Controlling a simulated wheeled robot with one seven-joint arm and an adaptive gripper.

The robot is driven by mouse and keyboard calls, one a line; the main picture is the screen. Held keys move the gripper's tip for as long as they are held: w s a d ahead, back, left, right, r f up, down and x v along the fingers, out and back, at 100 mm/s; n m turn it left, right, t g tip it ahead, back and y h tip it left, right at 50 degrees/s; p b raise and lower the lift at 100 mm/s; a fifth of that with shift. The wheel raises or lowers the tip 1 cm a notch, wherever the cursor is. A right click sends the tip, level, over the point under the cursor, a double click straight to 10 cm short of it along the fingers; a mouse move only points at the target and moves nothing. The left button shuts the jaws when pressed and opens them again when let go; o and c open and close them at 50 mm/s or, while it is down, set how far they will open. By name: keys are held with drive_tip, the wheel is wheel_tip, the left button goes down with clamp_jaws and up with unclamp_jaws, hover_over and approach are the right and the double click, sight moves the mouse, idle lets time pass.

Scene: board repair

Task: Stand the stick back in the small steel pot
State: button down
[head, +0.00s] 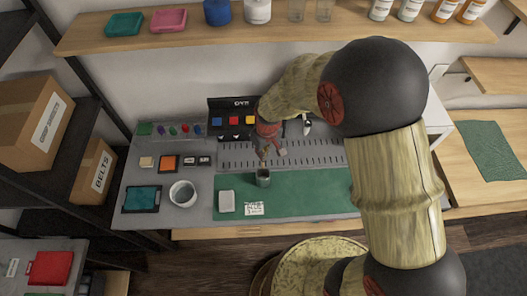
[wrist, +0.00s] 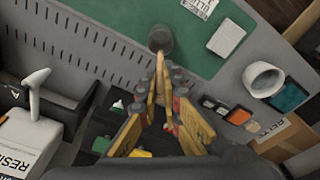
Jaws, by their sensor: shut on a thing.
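The small steel pot (head: 263,178) is a dark grey cup standing upright on the green mat. It also shows in the wrist view (wrist: 160,40), just beyond my fingertips. My gripper (wrist: 163,88) is shut on a thin tan stick (wrist: 159,66), which points toward the pot. In the head view my gripper (head: 268,143) hangs directly behind and above the pot. The stick's far end reaches the pot's edge in the picture; I cannot tell whether it is inside the mouth or only above it. My fingers hide much of the stick.
The green mat (head: 310,200) has free room right of the pot. A pale grey block (head: 227,201) and a printed label (head: 254,209) lie left and in front. A white round bowl (head: 183,193) and a teal tray (head: 142,199) are farther left. A slotted grey panel (head: 315,155) lies behind.

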sight(263, 165)
drive_tip(key=shift+f+b, duration=2.95)
drive_tip(key=shift+f, duration=1.8)
drive_tip(key=c, duration=1.9)
unclamp_jaws()
wheel_tip(263, 165, up, 12)
drive_tip(key=s, duration=0.1)
drive_tip(key=shift+s+d, duration=0.15)
drive_tip(key=shift+d, duration=0.2)
